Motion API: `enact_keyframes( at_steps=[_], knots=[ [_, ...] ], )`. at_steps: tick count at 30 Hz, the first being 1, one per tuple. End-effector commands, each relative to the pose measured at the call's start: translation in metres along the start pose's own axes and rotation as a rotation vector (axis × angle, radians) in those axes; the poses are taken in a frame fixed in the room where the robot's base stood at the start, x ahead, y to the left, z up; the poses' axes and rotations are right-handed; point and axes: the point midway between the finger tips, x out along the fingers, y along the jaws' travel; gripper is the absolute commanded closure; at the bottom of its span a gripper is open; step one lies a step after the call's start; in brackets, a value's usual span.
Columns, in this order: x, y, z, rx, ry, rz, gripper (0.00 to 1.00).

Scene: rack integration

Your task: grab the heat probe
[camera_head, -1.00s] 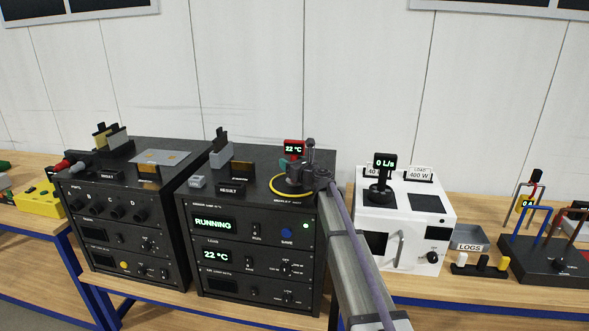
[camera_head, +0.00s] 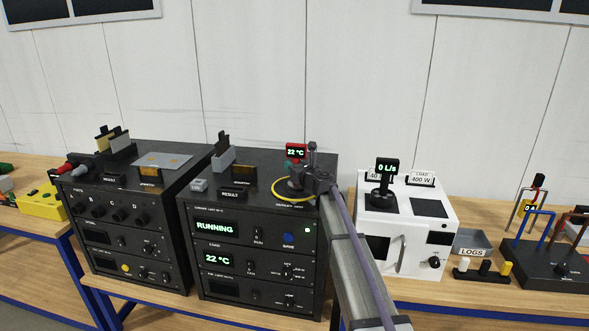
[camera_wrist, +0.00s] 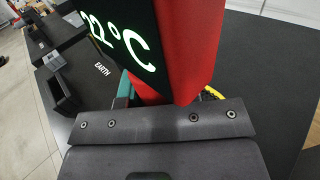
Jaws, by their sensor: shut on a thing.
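The heat probe (camera_head: 296,151) is a red upright device with a black screen reading 22 °C. It stands on the right part of the top of the black rack unit that shows RUNNING. In the wrist view the heat probe (camera_wrist: 189,45) is large and close, with its screen on the left and red body on the right. My gripper (camera_head: 298,182) is shut on the heat probe low on its body. The fingertips and the probe's lower end are mostly hidden behind my wrist.
A yellow cable (camera_head: 283,195) curves beside the probe on the black unit (camera_head: 262,265). Grey and black upright pieces (camera_head: 222,160) stand left on the same top. A white box (camera_head: 440,222) with a 0 L/s display (camera_head: 387,166) is close on the right.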

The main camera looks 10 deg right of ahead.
Motion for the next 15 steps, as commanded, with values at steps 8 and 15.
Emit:
enact_keyframes(
  at_steps=[8, 15],
  knots=[
    [0.000, 0.000, 0.067, 0.000, 0.000, 0.000, 1.00],
    [0.000, 0.000, 0.100, 0.000, 0.000, 0.000, 1.00]
  ],
)
